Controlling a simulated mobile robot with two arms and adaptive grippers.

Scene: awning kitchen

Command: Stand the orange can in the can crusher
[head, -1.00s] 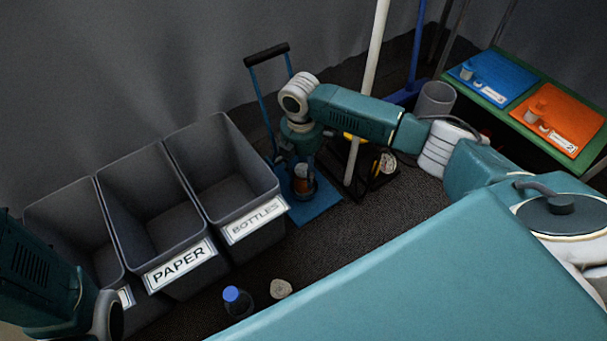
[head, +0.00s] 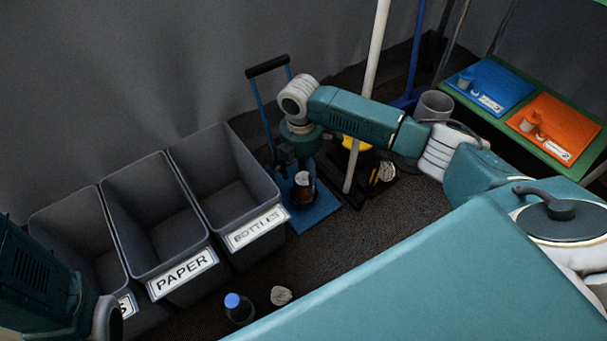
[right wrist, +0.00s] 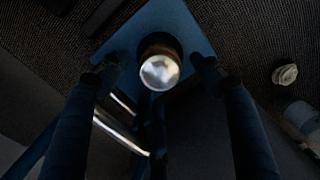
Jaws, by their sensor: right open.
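The orange can (head: 303,182) stands upright in the dark cup of the can crusher, its silver top facing up. The crusher's blue base (head: 322,214) lies on the floor and its black-topped handle rises behind. In the right wrist view the can's shiny round top (right wrist: 160,72) shows over the blue base (right wrist: 150,28). My right gripper (head: 298,166) is open just above the can. In the right wrist view its fingers (right wrist: 153,74) are spread on both sides of the can, with gaps between. My left arm shows at the left edge; its gripper is out of view.
Grey bins marked PAPER (head: 183,274) and BOTTLES (head: 257,228) stand left of the crusher. A blue-capped bottle (head: 238,308) and a crumpled pale item (head: 281,295) lie in front. A white pole (head: 366,95) and a grey bucket (head: 434,105) are to the right.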

